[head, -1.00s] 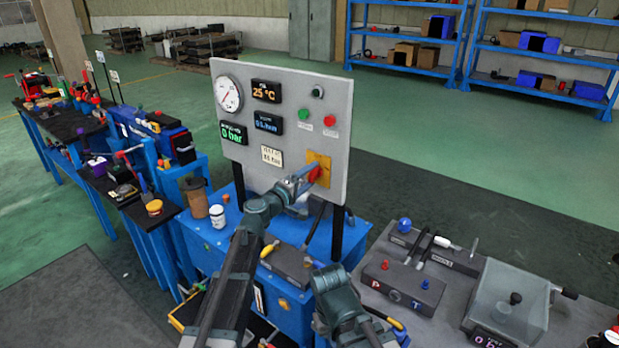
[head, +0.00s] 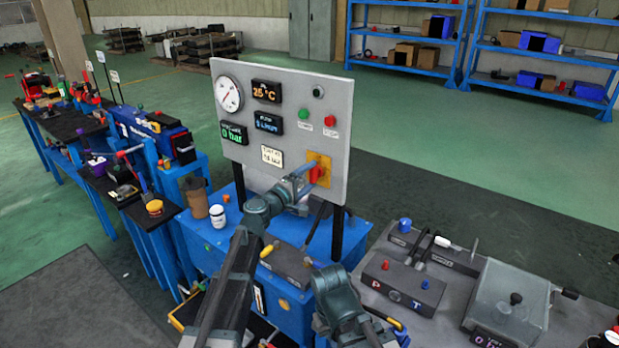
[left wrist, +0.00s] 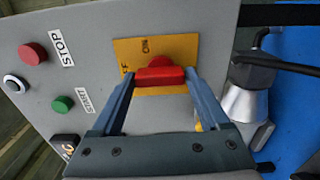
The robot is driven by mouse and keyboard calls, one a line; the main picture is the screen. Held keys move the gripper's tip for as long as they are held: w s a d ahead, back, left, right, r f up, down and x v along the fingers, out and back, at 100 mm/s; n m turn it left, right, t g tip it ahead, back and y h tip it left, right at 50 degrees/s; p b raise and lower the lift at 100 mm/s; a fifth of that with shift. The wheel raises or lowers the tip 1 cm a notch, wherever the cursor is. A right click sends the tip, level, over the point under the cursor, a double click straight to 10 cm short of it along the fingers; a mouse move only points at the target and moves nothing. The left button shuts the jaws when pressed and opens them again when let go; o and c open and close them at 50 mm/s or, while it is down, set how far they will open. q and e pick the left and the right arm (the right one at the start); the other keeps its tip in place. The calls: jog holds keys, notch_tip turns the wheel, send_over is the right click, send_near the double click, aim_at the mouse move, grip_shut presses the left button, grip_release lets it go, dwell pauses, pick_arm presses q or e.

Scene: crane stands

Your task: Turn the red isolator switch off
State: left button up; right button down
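The red isolator switch (head: 315,174) sits on a yellow plate (head: 326,164) at the lower right of the grey panel. In the left wrist view its red handle (left wrist: 158,76) lies across the picture, on the yellow plate (left wrist: 180,47). An "ON" label is above it; a partly hidden label is at its left. My left gripper (head: 314,176) is at the switch. In the left wrist view its fingertips (left wrist: 160,77) are at both ends of the handle and appear to touch it. My right gripper is not clearly visible; part of my right arm shows at bottom centre.
The grey panel (head: 282,150) also carries a gauge, displays, a green START button (head: 331,133) and a red STOP button (head: 331,118). A white bottle (head: 218,216) and brown cup (head: 197,203) stand left of it. A grey bench (head: 440,300) is at right.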

pick_arm(q)
jog(key=shift+o, duration=1.3)
jog(key=v, duration=1.4)
